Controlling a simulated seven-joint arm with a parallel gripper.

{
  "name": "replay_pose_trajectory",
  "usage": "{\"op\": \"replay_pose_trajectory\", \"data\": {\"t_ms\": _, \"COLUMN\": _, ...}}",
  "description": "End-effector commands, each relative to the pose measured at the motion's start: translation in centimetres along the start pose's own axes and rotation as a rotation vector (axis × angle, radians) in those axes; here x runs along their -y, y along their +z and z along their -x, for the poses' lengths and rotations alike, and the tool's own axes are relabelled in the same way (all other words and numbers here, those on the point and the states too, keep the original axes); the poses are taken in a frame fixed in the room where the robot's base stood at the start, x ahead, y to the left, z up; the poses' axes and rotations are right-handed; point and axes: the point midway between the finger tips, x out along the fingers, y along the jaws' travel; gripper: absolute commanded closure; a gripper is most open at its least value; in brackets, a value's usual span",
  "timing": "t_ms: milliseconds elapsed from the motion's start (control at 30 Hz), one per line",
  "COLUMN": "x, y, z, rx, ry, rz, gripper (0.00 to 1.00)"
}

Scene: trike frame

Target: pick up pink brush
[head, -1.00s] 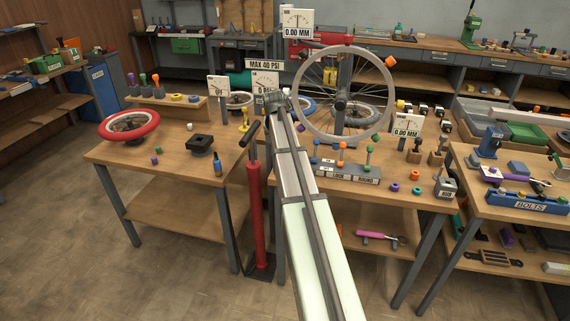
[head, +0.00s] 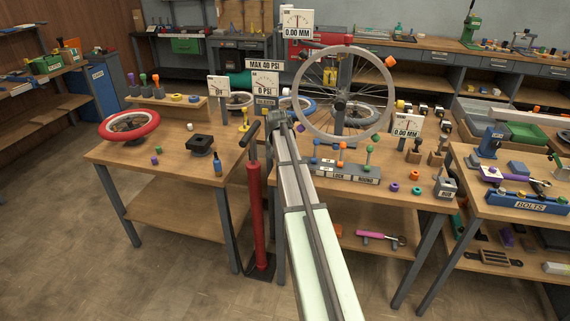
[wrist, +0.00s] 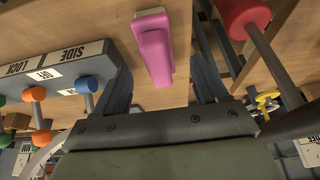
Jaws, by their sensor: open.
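The pink brush (wrist: 156,48) is in the wrist view at the top centre, over the wooden bench top; I see a flat, narrow pink body with a lighter end. My gripper (wrist: 163,80) is open, with one dark finger on each side of the brush in the picture. I see a gap on both sides, and no touch. How far the fingers are from the brush in depth is unclear. In the head view the brush and my gripper are hidden behind my arm.
A grey rack with coloured knobs (wrist: 65,75) stands left of the brush in the wrist view, close to the left finger. A red-ended post (wrist: 243,14) is at the right. In the head view, a red pump (head: 256,215) stands beside my arm.

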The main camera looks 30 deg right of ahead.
Motion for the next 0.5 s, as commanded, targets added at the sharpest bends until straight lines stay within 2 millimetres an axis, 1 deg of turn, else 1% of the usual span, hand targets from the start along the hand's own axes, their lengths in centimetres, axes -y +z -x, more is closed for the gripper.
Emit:
{"op": "replay_pose_trajectory", "data": {"t_ms": 167, "x": 0.0, "y": -0.1, "z": -0.8, "rx": 0.001, "ry": 0.0, "rz": 0.0, "gripper": 0.28}}
{"op": "replay_pose_trajectory", "data": {"t_ms": 267, "x": -0.1, "y": -0.2, "z": -1.7, "rx": 0.0, "ry": 0.0, "rz": 0.0, "gripper": 0.28}}
{"op": "replay_pose_trajectory", "data": {"t_ms": 500, "x": -0.1, "y": -0.3, "z": -4.8, "rx": 0.0, "ry": 0.0, "rz": 0.0, "gripper": 0.28}}
